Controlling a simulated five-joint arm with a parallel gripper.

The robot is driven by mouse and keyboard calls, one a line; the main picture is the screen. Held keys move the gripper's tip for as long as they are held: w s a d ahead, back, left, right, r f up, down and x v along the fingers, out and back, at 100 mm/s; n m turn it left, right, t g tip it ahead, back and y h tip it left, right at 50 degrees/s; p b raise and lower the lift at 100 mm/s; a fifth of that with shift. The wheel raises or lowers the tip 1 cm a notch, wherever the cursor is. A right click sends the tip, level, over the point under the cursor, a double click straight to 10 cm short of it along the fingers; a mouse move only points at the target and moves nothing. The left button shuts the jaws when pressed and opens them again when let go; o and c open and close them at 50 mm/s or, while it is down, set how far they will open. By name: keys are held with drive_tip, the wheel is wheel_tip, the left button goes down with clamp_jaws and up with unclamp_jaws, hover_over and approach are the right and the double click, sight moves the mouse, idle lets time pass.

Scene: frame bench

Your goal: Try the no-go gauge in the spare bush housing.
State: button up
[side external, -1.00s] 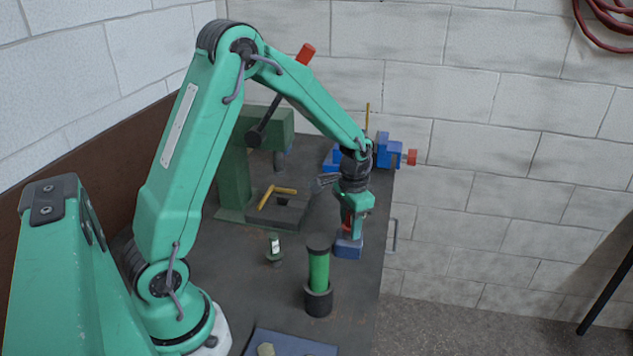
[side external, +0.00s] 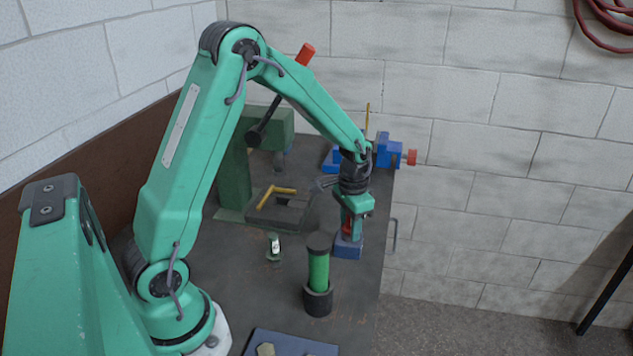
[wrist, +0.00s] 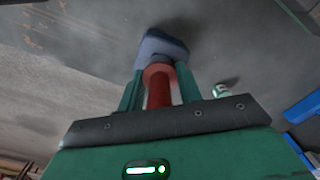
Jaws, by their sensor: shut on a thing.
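My gripper (side external: 350,226) points down over the bench and is shut on the red no-go gauge (side external: 347,230). The blue block (side external: 347,251), which looks like the spare bush housing, sits on the bench right below it, near the right edge. In the wrist view, the red gauge (wrist: 159,93) stands between the two green fingers, and its wider collar is against or just in front of the blue block (wrist: 163,46). The bore is hidden, so I cannot tell how deep the gauge's tip is.
A green gauge (side external: 318,270) stands upright in a dark round holder (side external: 318,302) nearer the camera. A small green item with a white face (side external: 273,246) is left of it. A green press (side external: 234,170) and a blue vise (side external: 389,151) stand behind. A blue mat (side external: 290,343) lies in front.

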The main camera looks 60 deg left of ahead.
drive_tip(key=shift+r, duration=0.1)
idle(0.6)
drive_tip(key=shift+r, duration=3.45)
drive_tip(key=shift+w, duration=0.1)
